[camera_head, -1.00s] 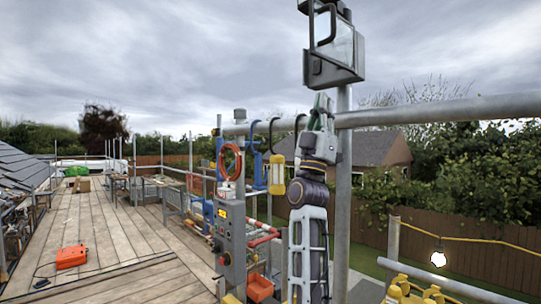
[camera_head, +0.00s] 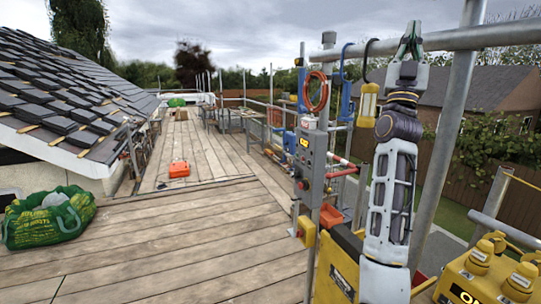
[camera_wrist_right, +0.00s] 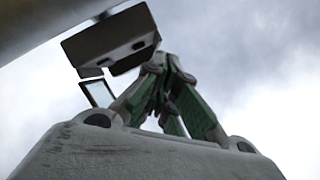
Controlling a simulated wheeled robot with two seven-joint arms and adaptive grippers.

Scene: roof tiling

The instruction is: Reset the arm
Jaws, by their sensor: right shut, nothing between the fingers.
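My right arm stands upright on the right of the head view, and its gripper (camera_head: 413,32) points up at its top, in front of or close beside the horizontal scaffold rail (camera_head: 480,38). The fingers are together with nothing between them. In the right wrist view the same gripper (camera_wrist_right: 172,118) points up at the cloudy sky, with grey and green finger links. A grey metal fixture (camera_wrist_right: 112,42) shows just beyond the fingertips in that view; I cannot tell whether they touch. My left gripper is not in view.
A grey control box (camera_head: 311,157) hangs on a scaffold pole left of my arm. Yellow equipment (camera_head: 490,275) stands at lower right. A green bag (camera_head: 45,225) and an orange case (camera_head: 179,169) lie on the plank deck (camera_head: 190,240), which is largely clear. A tiled roof (camera_head: 60,90) rises at left.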

